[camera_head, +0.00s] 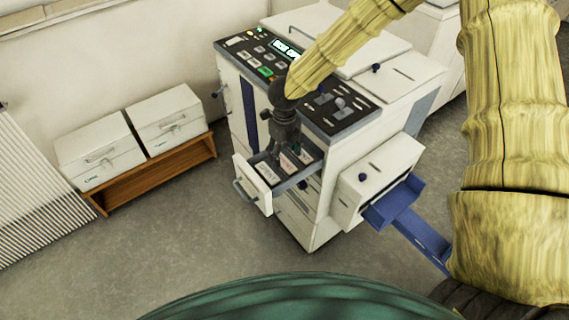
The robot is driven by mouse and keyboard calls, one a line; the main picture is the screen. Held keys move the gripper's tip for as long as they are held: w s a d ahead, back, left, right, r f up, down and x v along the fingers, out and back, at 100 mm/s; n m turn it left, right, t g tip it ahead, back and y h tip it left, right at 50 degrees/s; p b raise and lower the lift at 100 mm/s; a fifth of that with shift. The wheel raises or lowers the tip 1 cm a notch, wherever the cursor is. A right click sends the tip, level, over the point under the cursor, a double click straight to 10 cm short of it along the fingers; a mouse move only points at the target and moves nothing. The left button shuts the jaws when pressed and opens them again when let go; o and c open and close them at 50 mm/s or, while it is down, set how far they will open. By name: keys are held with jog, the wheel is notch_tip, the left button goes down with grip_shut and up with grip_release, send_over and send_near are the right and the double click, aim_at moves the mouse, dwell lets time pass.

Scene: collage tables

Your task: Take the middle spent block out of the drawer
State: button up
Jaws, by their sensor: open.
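The drawer (256,183) is pulled out from the front of the white machine and is open at the top. Pale blocks lie in it in a row: one at the left (266,173), the middle one (287,163) and one at the right (305,156). My gripper (284,152) is dark, points down and is over or just inside the drawer, around the middle block's place. It is open. Its fingers hide part of the middle block, and I cannot tell whether they touch it.
The machine's control panel (330,107) with knobs and buttons rises behind the drawer. A side unit with a blue tray (396,203) juts out at the right. White boxes (100,150) stand on a low wooden bench (165,168). The floor at front left is clear.

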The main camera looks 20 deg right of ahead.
aim_at(285, 162)
jog(key=shift+w+f+p, duration=0.15)
jog(key=shift+f+p, duration=0.85)
jog(key=shift+f, duration=1.55)
jog(key=c, duration=0.9)
